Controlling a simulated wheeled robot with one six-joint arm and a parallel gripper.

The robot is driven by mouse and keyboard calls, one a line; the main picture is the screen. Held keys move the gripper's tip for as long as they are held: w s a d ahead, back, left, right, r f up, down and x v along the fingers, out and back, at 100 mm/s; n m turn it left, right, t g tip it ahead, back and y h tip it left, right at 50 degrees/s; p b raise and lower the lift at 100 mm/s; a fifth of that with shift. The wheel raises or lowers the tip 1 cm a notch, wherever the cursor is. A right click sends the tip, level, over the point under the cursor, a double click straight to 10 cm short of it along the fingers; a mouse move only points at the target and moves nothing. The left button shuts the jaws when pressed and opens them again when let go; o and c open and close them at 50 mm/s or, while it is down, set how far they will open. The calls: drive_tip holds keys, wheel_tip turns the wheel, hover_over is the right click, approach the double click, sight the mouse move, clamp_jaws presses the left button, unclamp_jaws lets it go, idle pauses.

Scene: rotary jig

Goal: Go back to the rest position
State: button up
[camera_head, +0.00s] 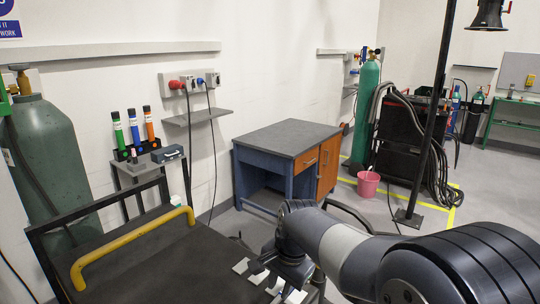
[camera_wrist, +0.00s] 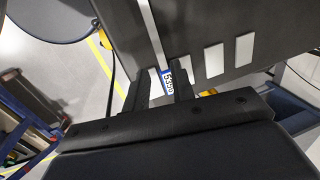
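My gripper (camera_head: 272,268) is over the right part of a black-topped bench (camera_head: 150,262) in the head view, seen from behind and partly hidden by my own arm. In the wrist view my gripper (camera_wrist: 161,75) has its two dark fingers apart, with nothing visible held between them. Beyond the fingers is a dark surface with several pale rectangles (camera_wrist: 214,60) and a small blue-and-white number label (camera_wrist: 168,82). I cannot tell how far the fingertips are from that surface.
A yellow bent bar (camera_head: 130,245) rises from the bench. A green cylinder (camera_head: 52,160) stands at the left. A blue desk (camera_head: 285,140), pink bucket (camera_head: 368,184) and black post (camera_head: 430,120) stand beyond.

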sight(274, 303)
drive_tip(key=f, duration=0.5)
drive_tip(key=shift+w+a+f, duration=0.15)
drive_tip(key=shift+w+a, duration=0.1)
drive_tip(key=shift+a, duration=0.15)
drive_tip(key=shift+r, duration=1.65)
